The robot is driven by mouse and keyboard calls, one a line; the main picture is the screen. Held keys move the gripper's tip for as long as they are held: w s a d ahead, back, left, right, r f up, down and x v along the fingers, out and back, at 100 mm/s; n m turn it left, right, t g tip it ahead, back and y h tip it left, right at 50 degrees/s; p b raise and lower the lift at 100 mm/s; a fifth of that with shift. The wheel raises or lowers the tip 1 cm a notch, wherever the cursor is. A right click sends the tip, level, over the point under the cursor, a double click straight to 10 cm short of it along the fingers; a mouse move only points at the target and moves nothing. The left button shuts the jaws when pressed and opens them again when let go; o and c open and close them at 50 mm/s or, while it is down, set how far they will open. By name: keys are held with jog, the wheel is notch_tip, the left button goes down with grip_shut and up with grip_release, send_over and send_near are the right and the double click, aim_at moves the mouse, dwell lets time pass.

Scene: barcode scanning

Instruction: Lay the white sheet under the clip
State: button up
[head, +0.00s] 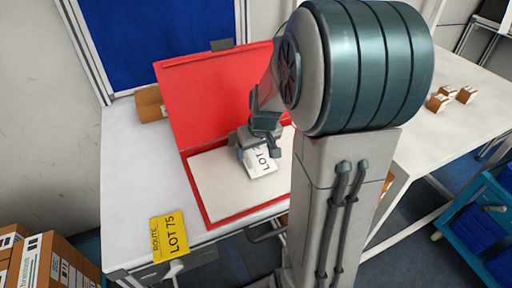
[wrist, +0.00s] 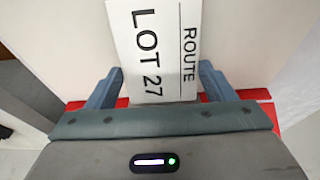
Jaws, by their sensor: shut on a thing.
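The white sheet, a small card reading "ROUTE LOT 27" (head: 262,162), is in my gripper (head: 258,152). In the wrist view the sheet (wrist: 153,45) lies between the two blue-grey fingers (wrist: 160,88), its lettering turned sideways. In the head view the sheet is over the pale inner panel of an open red folder (head: 205,215); I cannot tell whether it touches the panel. A dark grey piece that looks like the clip (head: 221,44) is at the top edge of the folder's raised red part, well apart from the sheet. My arm hides the folder's right side.
A yellow "ROUTE LOT 75" card (head: 170,236) lies at the front edge of the white table (head: 125,170). A cardboard box (head: 150,104) stands behind the folder on the left. Small brown-and-white boxes (head: 438,102) sit on the far right. Left of the folder the table is clear.

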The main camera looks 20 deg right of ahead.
jog(key=o, duration=1)
jog(key=shift+r, duration=0.1)
jog(key=v, duration=1.3)
jog(key=shift+s+r+b, duration=0.15)
jog(key=shift+r+b, duration=0.2)
jog(key=shift+b, duration=0.05)
jog(key=s+a+f, duration=0.1)
jog(key=s+a, duration=0.2)
jog(key=s, duration=0.1)
jog(key=s+a+f, duration=0.2)
jog(key=s+a, duration=0.1)
jog(key=s, duration=0.1)
jog(key=s+a+f, duration=0.2)
jog(key=s+a, duration=0.1)
jog(key=s, duration=0.2)
jog(key=shift+s+f, duration=0.1)
jog(key=shift+f, duration=0.15)
